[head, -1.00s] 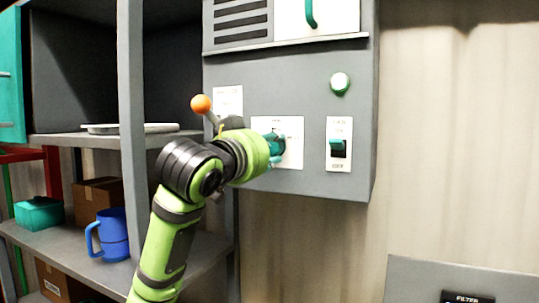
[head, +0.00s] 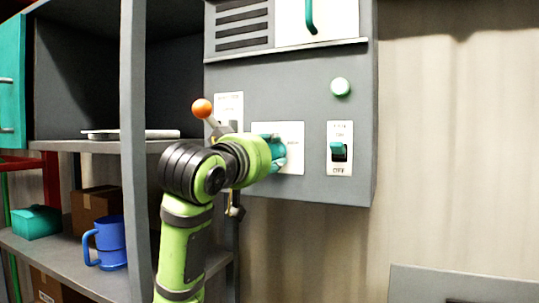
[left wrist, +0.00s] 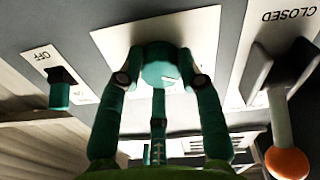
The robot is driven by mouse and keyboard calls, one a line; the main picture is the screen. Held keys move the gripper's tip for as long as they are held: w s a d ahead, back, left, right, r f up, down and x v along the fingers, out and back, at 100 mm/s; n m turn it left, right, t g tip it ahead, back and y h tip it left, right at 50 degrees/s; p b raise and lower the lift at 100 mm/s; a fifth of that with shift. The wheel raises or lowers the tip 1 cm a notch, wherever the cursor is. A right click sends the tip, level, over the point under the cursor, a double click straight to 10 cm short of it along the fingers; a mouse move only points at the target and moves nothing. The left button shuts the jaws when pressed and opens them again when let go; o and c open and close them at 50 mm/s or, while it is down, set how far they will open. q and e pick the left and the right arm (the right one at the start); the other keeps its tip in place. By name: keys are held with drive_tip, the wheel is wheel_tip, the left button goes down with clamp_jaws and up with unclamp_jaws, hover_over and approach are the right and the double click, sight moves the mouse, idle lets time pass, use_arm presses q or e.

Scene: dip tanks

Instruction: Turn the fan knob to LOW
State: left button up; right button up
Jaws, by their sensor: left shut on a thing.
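The fan knob (left wrist: 158,64) is a round teal knob on a white plate (left wrist: 104,38), with a short white mark on its face. My left gripper (left wrist: 163,74) has its teal fingers closed against both sides of the knob in the left wrist view. In the head view the left gripper (head: 276,153) reaches the white plate (head: 292,131) on the grey cabinet and hides most of the knob. The plate's markings are mostly covered or too small to read, so I cannot tell the knob's setting. My right gripper is not in view.
An orange-ball lever (head: 202,108) sticks out just left of my wrist; it also shows in the wrist view (left wrist: 287,163). A teal rocker switch (head: 338,151) and a pale green lamp (head: 340,87) are to the right. Shelves (head: 90,141) stand at left, holding a blue mug (head: 111,240).

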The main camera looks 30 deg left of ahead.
use_arm(q)
drive_tip(key=shift+w+d+f, duration=0.15)
drive_tip(key=shift+f, duration=0.3)
drive_tip(key=o, duration=1.1)
drive_tip(key=shift+o, duration=0.2)
drive_tip(key=shift+r, duration=0.2)
drive_tip(key=s, duration=1.2)
drive_tip(key=shift+d+f, duration=0.2)
